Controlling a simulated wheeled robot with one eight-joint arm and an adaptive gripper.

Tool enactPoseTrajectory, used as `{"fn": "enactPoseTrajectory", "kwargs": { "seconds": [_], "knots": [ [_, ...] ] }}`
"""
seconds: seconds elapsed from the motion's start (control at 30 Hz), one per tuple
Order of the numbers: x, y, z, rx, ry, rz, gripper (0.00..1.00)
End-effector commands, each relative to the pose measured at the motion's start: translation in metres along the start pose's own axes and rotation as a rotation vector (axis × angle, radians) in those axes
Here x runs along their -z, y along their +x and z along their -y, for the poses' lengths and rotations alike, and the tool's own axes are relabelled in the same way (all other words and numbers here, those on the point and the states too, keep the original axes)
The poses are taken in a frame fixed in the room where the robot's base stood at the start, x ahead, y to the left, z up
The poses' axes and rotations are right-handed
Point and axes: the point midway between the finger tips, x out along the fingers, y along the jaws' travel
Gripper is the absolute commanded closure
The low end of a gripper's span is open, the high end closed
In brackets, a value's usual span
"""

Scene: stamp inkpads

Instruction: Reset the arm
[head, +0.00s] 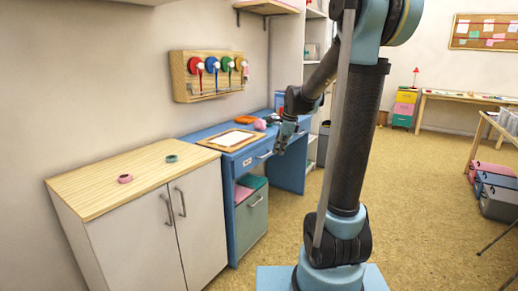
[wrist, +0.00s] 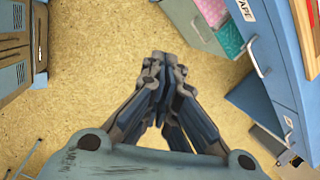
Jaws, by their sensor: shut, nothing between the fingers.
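My gripper (head: 281,145) hangs in the air in front of the blue desk (head: 226,153) in the head view, its fingers pointing down. In the wrist view my gripper (wrist: 163,62) is shut with its fingertips together, and nothing shows between them. Open floor (wrist: 95,60) lies below it. My arm rises from its base and bends over toward the desk, with the gripper apart from any surface.
A white cabinet with a wooden top (head: 92,191) stands at the left, carrying a pink ring (head: 125,179) and a teal ring (head: 172,158). A wooden frame (head: 231,139) lies on the desk. Colored bins (head: 497,202) stand at the right. The floor (head: 430,190) between is clear.

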Motion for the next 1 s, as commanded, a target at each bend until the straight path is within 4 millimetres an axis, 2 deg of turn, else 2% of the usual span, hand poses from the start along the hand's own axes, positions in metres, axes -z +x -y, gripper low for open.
{"fn": "enactPoseTrajectory", "kwargs": {
  "seconds": [0.03, 0.2, 0.5, 0.77, 1.0],
  "knots": [
    [0.004, -0.007, -0.015, 0.0, -0.054, -0.009, 1.0],
    [0.018, -0.023, -0.06, -0.006, -0.259, -0.037, 1.0],
    [0.041, -0.038, -0.141, -0.032, -0.62, -0.085, 1.0],
    [0.06, -0.036, -0.21, -0.07, -0.93, -0.119, 1.0],
    [0.078, -0.025, -0.272, -0.119, -1.216, -0.143, 1.0]
  ]
}}
